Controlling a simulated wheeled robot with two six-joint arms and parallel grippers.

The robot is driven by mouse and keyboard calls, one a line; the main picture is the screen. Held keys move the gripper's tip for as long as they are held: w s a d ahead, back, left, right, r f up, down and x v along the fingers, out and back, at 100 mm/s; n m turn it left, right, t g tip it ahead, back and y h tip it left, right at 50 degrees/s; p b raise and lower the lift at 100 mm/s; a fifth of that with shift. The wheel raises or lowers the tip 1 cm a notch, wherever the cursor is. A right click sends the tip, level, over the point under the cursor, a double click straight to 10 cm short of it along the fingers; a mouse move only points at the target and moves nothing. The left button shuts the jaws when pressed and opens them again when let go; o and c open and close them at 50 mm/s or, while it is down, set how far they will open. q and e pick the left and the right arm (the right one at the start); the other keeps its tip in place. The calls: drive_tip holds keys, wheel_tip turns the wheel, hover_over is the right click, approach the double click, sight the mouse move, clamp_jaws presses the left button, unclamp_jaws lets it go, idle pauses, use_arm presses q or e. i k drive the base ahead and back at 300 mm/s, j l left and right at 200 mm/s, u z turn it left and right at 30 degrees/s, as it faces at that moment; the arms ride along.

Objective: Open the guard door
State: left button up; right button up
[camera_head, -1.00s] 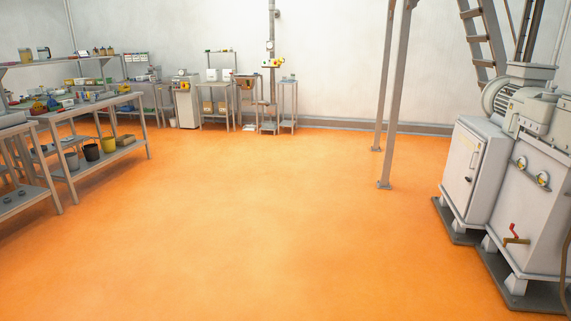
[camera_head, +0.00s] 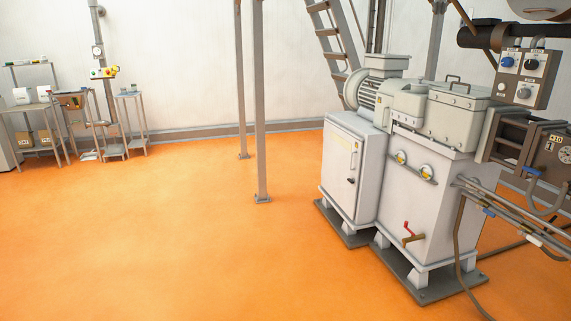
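A large grey machine (camera_head: 432,205) stands at the right on a dark base. A white cabinet (camera_head: 343,170) with a door and a small dark latch adjoins its left side. I cannot tell from this view whether either of these carries the guard door; no part is clearly recognisable as it. The machine runs on past the right edge, where a dark barrel section (camera_head: 508,135) and a control box with knobs (camera_head: 527,75) show. Neither of my grippers is in view.
Wide orange floor (camera_head: 170,240) is clear in front and to the left. Grey posts (camera_head: 260,110) stand left of the cabinet, with a ladder (camera_head: 333,45) behind. Pipes and hoses (camera_head: 510,215) stick out at the right. Small tables (camera_head: 132,120) stand by the back wall.

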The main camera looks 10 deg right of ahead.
sight(384, 105)
drive_tip(key=i+l+z, duration=0.2)
drive_tip(key=i+z, duration=0.15)
drive_tip(key=i, duration=0.3)
drive_tip(key=i+z, duration=0.35)
drive_tip(key=i, duration=0.25)
drive_tip(key=i+j+z, duration=0.15)
drive_tip(key=i+z, duration=0.25)
drive_tip(key=i, duration=0.25)
